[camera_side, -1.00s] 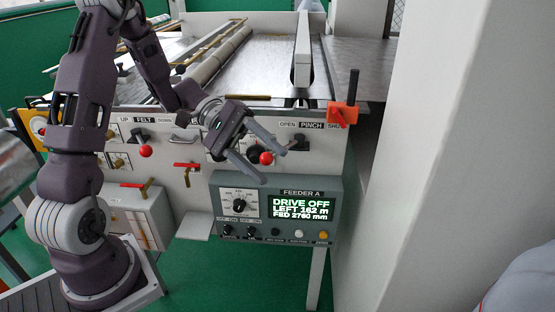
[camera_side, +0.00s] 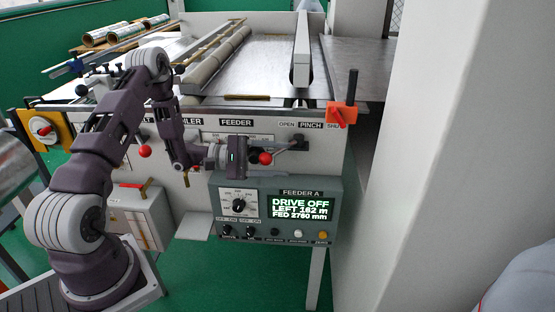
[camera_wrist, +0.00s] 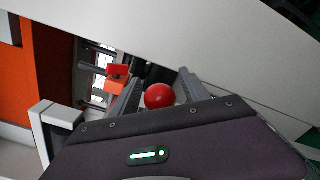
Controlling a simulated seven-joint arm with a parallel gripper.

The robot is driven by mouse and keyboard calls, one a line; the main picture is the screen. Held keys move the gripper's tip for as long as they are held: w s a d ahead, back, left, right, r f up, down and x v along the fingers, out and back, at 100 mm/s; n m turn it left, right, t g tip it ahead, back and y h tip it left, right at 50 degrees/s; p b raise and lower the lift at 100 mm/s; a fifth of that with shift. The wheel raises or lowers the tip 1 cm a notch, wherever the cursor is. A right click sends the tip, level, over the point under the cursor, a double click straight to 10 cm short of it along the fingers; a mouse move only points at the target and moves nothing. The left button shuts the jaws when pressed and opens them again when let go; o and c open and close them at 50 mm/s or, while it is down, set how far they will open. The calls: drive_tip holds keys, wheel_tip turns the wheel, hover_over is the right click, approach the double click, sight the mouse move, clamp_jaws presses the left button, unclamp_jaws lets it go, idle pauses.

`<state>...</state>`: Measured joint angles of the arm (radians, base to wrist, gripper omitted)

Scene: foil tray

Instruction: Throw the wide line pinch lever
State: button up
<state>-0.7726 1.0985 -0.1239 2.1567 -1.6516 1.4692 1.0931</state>
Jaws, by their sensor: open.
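The pinch lever is on the feeder's front panel under the label OPEN PINCH SHUT (camera_side: 310,125). Its red ball knob (camera_side: 265,158) hangs left of its dark pivot (camera_side: 299,143), on the OPEN side. My gripper (camera_side: 272,157) points right along the panel at the knob. In the wrist view the red ball (camera_wrist: 159,96) sits between the two spread fingers of my gripper (camera_wrist: 160,78), nearer the left finger. The fingers are open around it. Whether either finger touches the ball cannot be told. The lever's arm is mostly hidden.
The grey FEEDER A box (camera_side: 280,215) reads DRIVE OFF and sits just below my gripper. Another red-ball lever (camera_side: 145,151) is on the panel to the left. An orange block with a black handle (camera_side: 342,113) stands at the panel's upper right corner. A white column (camera_side: 440,150) rises at right.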

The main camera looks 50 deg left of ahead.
clamp_jaws()
idle(1.3)
